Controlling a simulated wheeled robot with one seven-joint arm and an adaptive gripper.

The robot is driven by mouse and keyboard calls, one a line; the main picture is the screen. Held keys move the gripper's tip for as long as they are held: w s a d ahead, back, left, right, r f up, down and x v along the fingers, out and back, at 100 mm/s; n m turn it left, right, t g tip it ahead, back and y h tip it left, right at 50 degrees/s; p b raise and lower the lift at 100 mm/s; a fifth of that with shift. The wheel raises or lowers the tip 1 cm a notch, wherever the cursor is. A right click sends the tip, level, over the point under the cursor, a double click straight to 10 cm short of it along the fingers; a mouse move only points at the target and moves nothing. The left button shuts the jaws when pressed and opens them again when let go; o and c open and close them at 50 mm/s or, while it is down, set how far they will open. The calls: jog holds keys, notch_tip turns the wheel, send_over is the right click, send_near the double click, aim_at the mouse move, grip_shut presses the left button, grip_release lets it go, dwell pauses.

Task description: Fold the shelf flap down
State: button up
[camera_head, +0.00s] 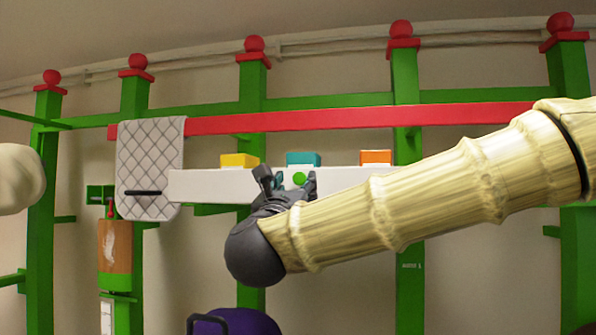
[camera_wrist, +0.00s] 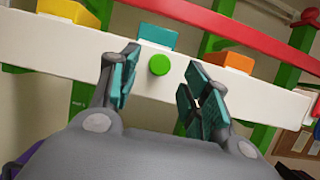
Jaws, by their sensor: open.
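The shelf flap (camera_head: 210,186) is a long white board with a round green knob (camera_head: 299,178) near its middle. It stands upright as a front panel, below the red rail. Yellow (camera_head: 239,160), teal (camera_head: 303,158) and orange (camera_head: 375,157) blocks show above its top edge. My gripper (camera_head: 288,182) is in front of the board at the knob. In the wrist view my gripper (camera_wrist: 158,88) is open, with a finger on each side of the green knob (camera_wrist: 159,65) and apart from it. The white board (camera_wrist: 260,100) also crosses that view.
A grey quilted pad (camera_head: 150,150) hangs over the left end of the red rail (camera_head: 340,117). Green posts (camera_head: 252,90) with red ball tops stand behind. A wooden-and-green holder (camera_head: 115,250) is at the left. A purple object (camera_head: 235,322) is below.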

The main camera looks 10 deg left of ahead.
aim_at(299, 180)
jog(key=shift+p+x, duration=0.8)
jog(key=shift+x, duration=1.15)
jog(key=shift+f, duration=0.1)
grip_shut()
